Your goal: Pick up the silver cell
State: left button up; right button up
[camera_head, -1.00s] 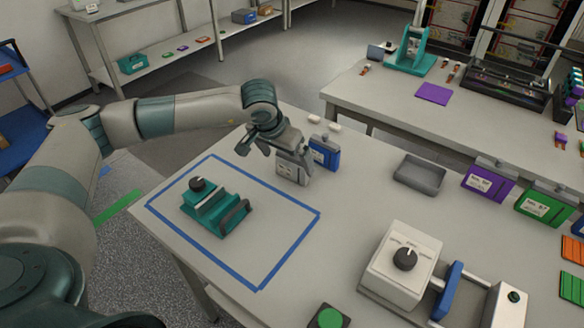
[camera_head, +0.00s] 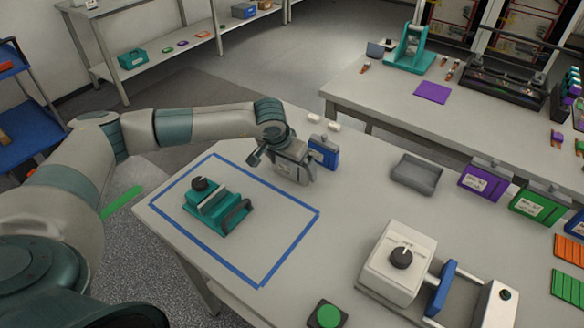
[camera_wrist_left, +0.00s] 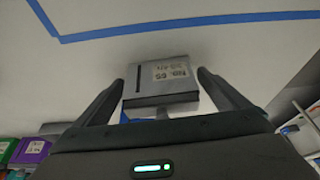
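The silver cell (camera_head: 292,163) stands on the light table, just right of the blue tape rectangle's far corner. It is a flat grey box with a printed label. In the left wrist view the silver cell (camera_wrist_left: 163,80) sits between the two fingers, with a visible gap on each side. My left gripper (camera_head: 280,158) is over the cell and partly hides its upper part. The left gripper (camera_wrist_left: 163,90) shows open in the wrist view, its fingers on either side of the cell. My right gripper is not in view.
A blue cell (camera_head: 323,152) stands close behind the silver one. A teal fixture (camera_head: 217,208) sits inside the blue tape outline (camera_head: 295,240). A grey tray (camera_head: 415,175), a purple cell (camera_head: 484,182) and a white press (camera_head: 398,265) stand to the right. The table's middle is clear.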

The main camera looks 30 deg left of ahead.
pick_arm(q)
jog(key=c, duration=1.5)
jog(key=shift+r, duration=0.1)
jog(key=shift+c, duration=0.2)
